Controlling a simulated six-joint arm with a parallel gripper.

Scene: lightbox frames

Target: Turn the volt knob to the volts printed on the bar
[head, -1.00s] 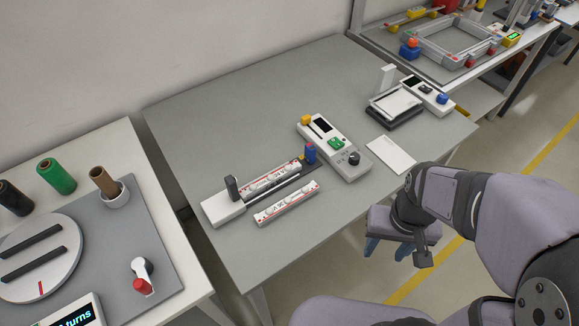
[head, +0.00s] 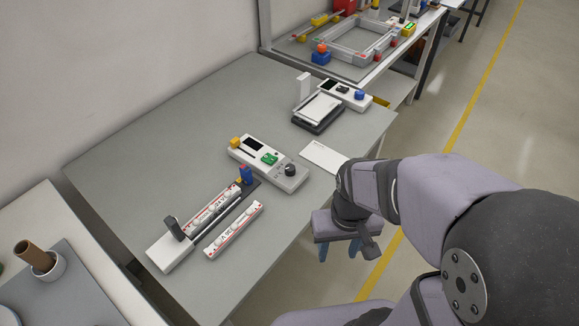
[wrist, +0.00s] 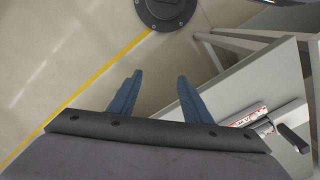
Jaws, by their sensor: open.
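The dark round volt knob (head: 290,170) sits at the right end of a white control box (head: 247,152) on the grey table. The box also carries a green button (head: 270,159), a dark display and a yellow block. A white bar with red marks (head: 233,230) lies loose on the table. A similar bar (head: 214,207) lies in a holder with a blue clamp; the print on both is too small to read. My gripper (head: 339,252) is open and empty, pointing down past the table's front edge, apart from the knob. Its blue fingers (wrist: 160,88) show spread in the wrist view.
A white card (head: 323,157) lies near the front edge, right of the box. A black-and-white device (head: 318,113) stands further back. Another bench with a grey frame (head: 362,42) is behind. A side table (head: 65,270) is at the lower left.

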